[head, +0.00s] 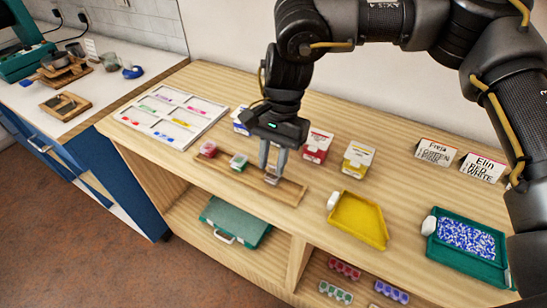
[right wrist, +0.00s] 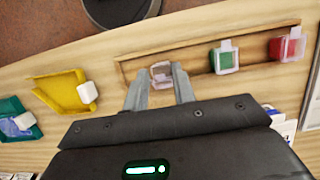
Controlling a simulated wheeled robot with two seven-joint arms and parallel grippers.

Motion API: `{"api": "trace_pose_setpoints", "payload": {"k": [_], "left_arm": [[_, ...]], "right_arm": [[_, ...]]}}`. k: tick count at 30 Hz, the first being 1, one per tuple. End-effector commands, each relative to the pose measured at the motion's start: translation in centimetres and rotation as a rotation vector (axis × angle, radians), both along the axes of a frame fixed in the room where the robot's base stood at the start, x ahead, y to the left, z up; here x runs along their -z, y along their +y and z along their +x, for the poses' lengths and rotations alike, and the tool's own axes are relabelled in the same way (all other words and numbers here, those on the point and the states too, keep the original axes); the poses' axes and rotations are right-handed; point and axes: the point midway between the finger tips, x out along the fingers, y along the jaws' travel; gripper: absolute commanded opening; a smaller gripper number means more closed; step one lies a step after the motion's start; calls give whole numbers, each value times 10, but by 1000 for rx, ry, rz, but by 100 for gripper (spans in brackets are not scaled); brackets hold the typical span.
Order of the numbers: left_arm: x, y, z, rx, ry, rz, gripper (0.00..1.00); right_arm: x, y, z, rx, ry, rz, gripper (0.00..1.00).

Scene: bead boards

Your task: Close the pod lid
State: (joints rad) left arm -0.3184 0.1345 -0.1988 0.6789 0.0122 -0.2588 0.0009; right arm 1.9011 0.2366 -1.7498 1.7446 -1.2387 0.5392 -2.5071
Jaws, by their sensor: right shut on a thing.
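My right gripper (head: 271,168) points down at the right part of a shallow wooden tray (head: 292,195). Its fingers are shut on a small pale pod (head: 271,180), which also shows between the fingertips in the right wrist view (right wrist: 161,72). The fingers partly hide this pod, and I cannot tell how its lid stands. A green pod (head: 239,162) and a red pod (head: 209,149) sit to its left in the same tray. In the right wrist view the green pod (right wrist: 223,60) and red pod (right wrist: 287,46) have pale tabs at their edges. My left gripper is not in view.
A white sorting board (head: 172,113) lies behind left. A red box (head: 317,146) and a yellow box (head: 357,160) stand behind the gripper. A yellow scoop tray (head: 358,220) and a teal tray of blue beads (head: 467,239) lie right. Bare wood separates them.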

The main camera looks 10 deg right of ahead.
Motion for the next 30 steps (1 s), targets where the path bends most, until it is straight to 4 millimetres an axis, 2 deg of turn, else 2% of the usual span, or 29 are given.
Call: {"api": "trace_pose_setpoints", "payload": {"k": [10, 11, 12, 15, 30], "left_arm": [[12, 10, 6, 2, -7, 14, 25], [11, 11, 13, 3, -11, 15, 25], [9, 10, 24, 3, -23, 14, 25], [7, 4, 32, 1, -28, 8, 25], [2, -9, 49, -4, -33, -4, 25]], "right_arm": [[8, 8, -10, -7, -211, -152, 3], [9, 8, -11, -7, -228, -165, 3], [10, 9, -12, -6, -249, -181, 3], [12, 10, -14, -5, -300, -218, 3], [17, 13, -17, -1, -418, -303, 3]]}}
